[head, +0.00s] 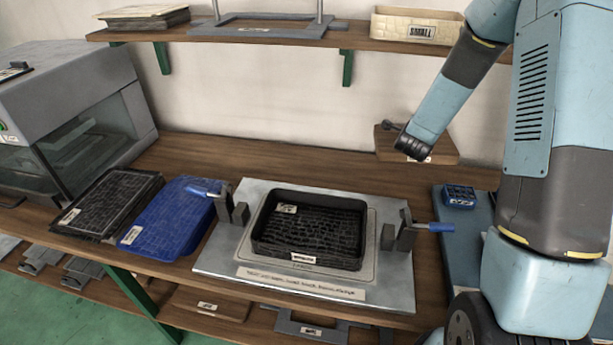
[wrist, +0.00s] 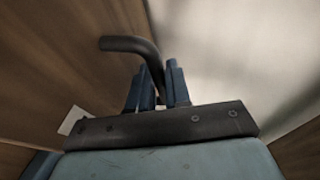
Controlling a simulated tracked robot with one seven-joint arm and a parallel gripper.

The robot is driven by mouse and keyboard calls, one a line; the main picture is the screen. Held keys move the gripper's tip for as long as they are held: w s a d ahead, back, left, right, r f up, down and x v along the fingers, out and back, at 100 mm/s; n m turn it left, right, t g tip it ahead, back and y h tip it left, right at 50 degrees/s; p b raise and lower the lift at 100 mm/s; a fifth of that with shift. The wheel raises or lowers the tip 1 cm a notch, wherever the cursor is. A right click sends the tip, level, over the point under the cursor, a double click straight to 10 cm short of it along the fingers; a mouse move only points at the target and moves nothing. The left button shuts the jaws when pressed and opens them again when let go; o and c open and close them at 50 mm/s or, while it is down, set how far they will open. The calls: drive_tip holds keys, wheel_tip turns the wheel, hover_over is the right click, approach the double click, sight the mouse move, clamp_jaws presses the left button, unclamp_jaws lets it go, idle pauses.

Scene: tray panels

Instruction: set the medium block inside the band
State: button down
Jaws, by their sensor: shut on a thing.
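A wooden block (head: 443,146) with a pale label stands on the back right of the bench against the wall. The label is partly covered by my arm and I cannot read it. My gripper (wrist: 155,88) is shut on a dark bent handle (wrist: 130,44); in the head view the dark handle (head: 390,126) shows beside the block, and my gripper is largely hidden there. I cannot tell whether the block is lifted. A black rectangular walled piece (head: 308,258), perhaps the band, sits on a grey metal plate (head: 235,261) in the middle of the bench. Small labels show on it.
Blue-handled clamps (head: 208,190) and (head: 432,227) flank the black piece. Black and blue panels (head: 165,215) lie to the left, by a grey cabinet (head: 60,90). A shelf above holds a grey frame and a bin marked SMALL (head: 418,25). Bench behind the plate is clear.

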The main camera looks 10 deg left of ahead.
sight(386, 143)
drive_tip(key=s+a, duration=0.1)
drive_tip(key=a, duration=0.2)
drive_tip(key=s+a, duration=0.1)
drive_tip(key=a, duration=0.2)
drive_tip(key=s+a, duration=0.1)
drive_tip(key=a, duration=0.2)
drive_tip(key=shift+s+a+r, duration=0.35)
drive_tip(key=shift+s+r, duration=0.05)
drive_tip(key=s+a+r+m+h, duration=0.1)
drive_tip(key=s+a, duration=0.9)
drive_tip(key=s, duration=0.3)
drive_tip(key=s+a+r, duration=0.1)
drive_tip(key=s+a, duration=0.9)
drive_tip(key=s, duration=0.4)
drive_tip(key=shift+g, duration=0.4)
drive_tip(key=shift+w+f, duration=0.1)
drive_tip(key=shift+f, duration=4.85)
drive_tip(key=shift+f, duration=0.35)
drive_tip(key=c, duration=1)
unclamp_jaws()
